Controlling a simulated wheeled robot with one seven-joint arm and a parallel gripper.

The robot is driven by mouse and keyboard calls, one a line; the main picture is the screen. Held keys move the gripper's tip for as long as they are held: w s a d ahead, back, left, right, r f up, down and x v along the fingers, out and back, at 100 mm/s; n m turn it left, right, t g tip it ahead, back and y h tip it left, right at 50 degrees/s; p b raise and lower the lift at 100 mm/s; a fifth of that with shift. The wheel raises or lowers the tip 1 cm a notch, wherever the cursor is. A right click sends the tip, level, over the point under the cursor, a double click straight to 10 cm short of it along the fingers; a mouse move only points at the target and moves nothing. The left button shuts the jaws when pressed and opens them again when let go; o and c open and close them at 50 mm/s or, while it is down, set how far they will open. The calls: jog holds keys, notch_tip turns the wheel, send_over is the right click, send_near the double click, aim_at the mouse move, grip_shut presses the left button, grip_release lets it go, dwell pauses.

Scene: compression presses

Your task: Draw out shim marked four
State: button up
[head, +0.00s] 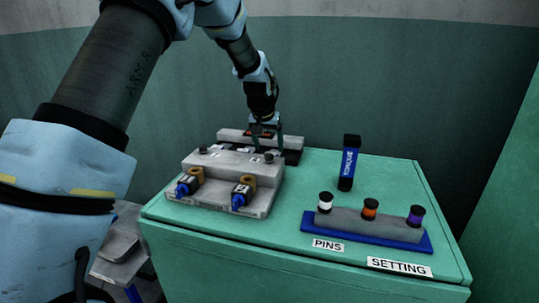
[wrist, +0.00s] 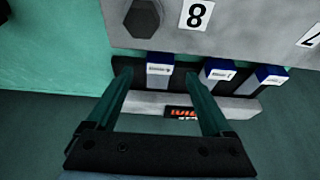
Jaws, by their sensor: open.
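My gripper (head: 266,130) is at the back edge of the grey press block (head: 228,183). In the wrist view my gripper (wrist: 158,77) is open, its two green fingers apart with nothing clamped. A white tab with a blue edge, apparently a shim end (wrist: 159,70), lies between the fingertips. A second shim end (wrist: 217,72) is just right of the right finger, and a third shim end (wrist: 268,77) is farther right. Their small markings are too small to read. A plate marked 8 (wrist: 196,14) is on the grey block above; another plate (wrist: 312,35) is cut off.
A dark bolt head (wrist: 143,17) stands left of the plate. On the green cabinet (head: 290,262), a blue pin rack (head: 425,245) holds white-, orange- and purple-topped pins. A blue-and-black cylinder (head: 349,163) stands behind it. Free cabinet top lies between block and rack.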

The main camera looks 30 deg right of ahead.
jog(key=v, duration=0.6)
jog(key=shift+b, duration=0.4)
jog(key=a, duration=0.4)
jog(key=a+n, duration=0.1)
jog(key=a, duration=0.4)
jog(key=a+n+y, duration=0.1)
jog(key=a, duration=0.3)
jog(key=shift+w+a+f, duration=0.15)
jog(key=shift+w+a, duration=0.1)
jog(key=shift+a, duration=0.05)
jog(key=shift+n+g+y, duration=0.3)
jog(key=shift+n+y, duration=0.2)
jog(key=shift+n, duration=0.4)
jog(key=s+a, duration=0.1)
jog(key=a, duration=0.2)
jog(key=s+a, duration=0.1)
jog(key=a, duration=0.3)
jog(key=s+a, duration=0.1)
jog(key=a, duration=0.3)
jog(key=shift+a+f, duration=0.15)
jog(key=shift+f, duration=0.25)
jog(key=s+a+f+n+g+y, duration=0.1)
jog(key=s+a+f+n, duration=0.2)
jog(key=s+a, duration=1)
jog(key=a, duration=0.3)
jog(key=shift+s+a+n+p, duration=0.2)
jog(key=shift+s+n+p, duration=0.1)
jog(key=shift+s+p, duration=0.1)
